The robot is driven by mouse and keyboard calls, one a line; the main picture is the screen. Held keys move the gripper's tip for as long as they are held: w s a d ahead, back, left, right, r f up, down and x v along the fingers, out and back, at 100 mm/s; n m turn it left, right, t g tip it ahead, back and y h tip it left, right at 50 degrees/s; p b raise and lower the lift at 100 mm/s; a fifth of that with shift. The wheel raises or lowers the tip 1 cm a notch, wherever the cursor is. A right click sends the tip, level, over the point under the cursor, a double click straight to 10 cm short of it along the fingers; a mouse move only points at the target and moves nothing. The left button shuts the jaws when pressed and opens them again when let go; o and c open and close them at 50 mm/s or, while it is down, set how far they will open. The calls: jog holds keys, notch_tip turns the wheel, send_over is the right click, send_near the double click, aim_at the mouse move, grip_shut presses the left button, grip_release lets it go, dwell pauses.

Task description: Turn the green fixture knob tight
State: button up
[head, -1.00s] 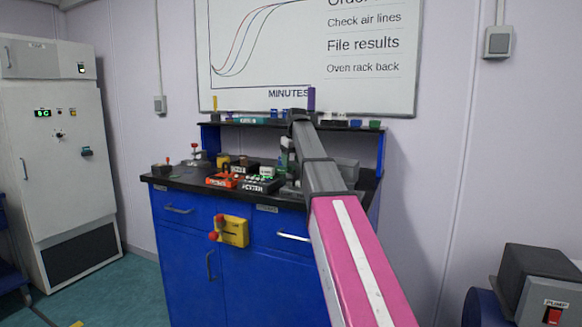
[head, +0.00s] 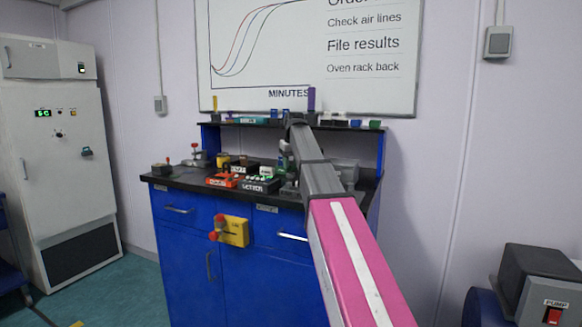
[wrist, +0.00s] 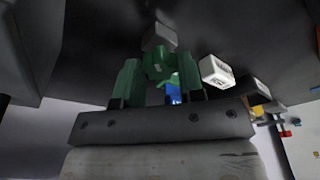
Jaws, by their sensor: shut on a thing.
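The green fixture knob (wrist: 158,62) shows in the wrist view, between the two fingers of my gripper (wrist: 160,76). The fingers are shut on it from both sides. In the head view my gripper (head: 286,150) is over the back right part of the blue bench (head: 175,250), partly hidden by my arm. The knob is too small and covered there to make out its turn.
A red tray (head: 222,181) and a black labelled box (head: 258,186) stand on the dark benchtop left of my gripper. A blue-legged shelf (head: 208,137) with small items runs behind. In the wrist view a white labelled block (wrist: 215,71) sits close right of the fingers.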

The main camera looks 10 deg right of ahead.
jog(key=shift+m, duration=1)
jog(key=m+h, duration=0.1)
jog(key=m, duration=0.3)
jog(key=shift+a+m, duration=0.15)
jog(key=shift+m, duration=0.15)
jog(key=shift+m, duration=0.4)
jog(key=m+h, duration=0.1)
jog(key=m, duration=0.2)
jog(key=shift+w+a+m+g, duration=0.1)
jog(key=shift+m+g, duration=0.2)
jog(key=shift+m, duration=0.1)
jog(key=m, duration=0.4)
jog(key=shift+w+m+g+h, duration=0.1)
jog(key=shift+m+g+h, duration=0.2)
